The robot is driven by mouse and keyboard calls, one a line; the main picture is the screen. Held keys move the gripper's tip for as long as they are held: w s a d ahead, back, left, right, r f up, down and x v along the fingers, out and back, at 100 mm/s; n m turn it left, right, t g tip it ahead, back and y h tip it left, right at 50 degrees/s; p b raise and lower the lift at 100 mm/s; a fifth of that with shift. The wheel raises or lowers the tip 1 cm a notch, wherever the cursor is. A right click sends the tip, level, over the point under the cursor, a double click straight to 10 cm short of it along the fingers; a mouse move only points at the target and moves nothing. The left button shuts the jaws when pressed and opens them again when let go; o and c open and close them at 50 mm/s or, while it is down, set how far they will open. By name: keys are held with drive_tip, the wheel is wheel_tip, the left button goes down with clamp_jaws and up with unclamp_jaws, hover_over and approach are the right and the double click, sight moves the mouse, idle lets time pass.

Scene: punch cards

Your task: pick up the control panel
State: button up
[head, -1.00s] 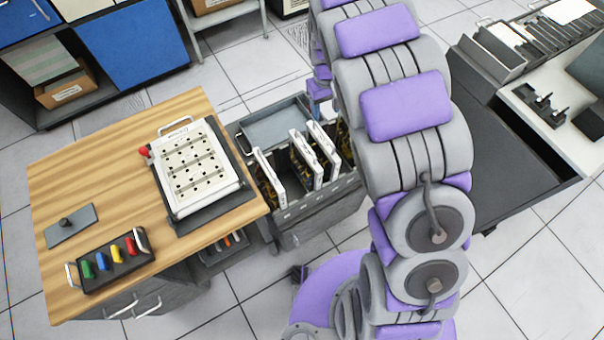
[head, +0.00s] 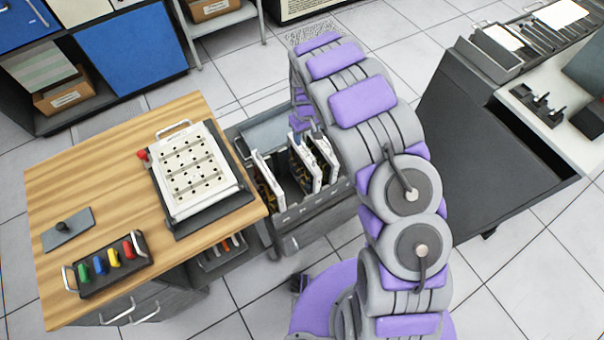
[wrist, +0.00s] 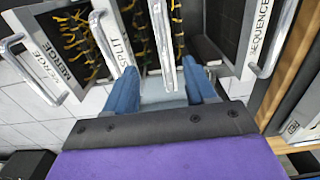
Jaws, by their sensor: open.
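Several pale upright panels stand in the grey cart, a left one (head: 267,182), a middle one (head: 304,163) and a right one (head: 323,152). I cannot tell which is the control panel. In the wrist view, panels labelled MERGE (wrist: 66,52), SPLIT (wrist: 119,42) and SEQUENCE (wrist: 259,28) have metal handles and some yellow wiring. My gripper (wrist: 163,88) is open, its blue fingers pointing at the panels. A pale bar (wrist: 162,45) reaches between the fingers; whether they touch it cannot be told. In the head view my arm hides most of the gripper.
The wooden desk (head: 95,170) at left holds a white perforated board (head: 190,170), a box with coloured handles (head: 108,264) and a small grey plate (head: 68,230). The grey cart (head: 310,212) adjoins the desk. A dark-topped unit (head: 480,150) stands at right.

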sight(304, 145)
wheel_tip(304, 145, down, 3)
drive_tip(key=shift+r, duration=0.1)
drive_tip(key=f, duration=0.1)
drive_tip(key=f+b, duration=0.1)
drive_tip(key=f, duration=0.3)
drive_tip(key=shift+s+a+b, duration=0.25)
drive_tip(key=shift+b, duration=0.1)
clamp_jaws()
idle(1.1)
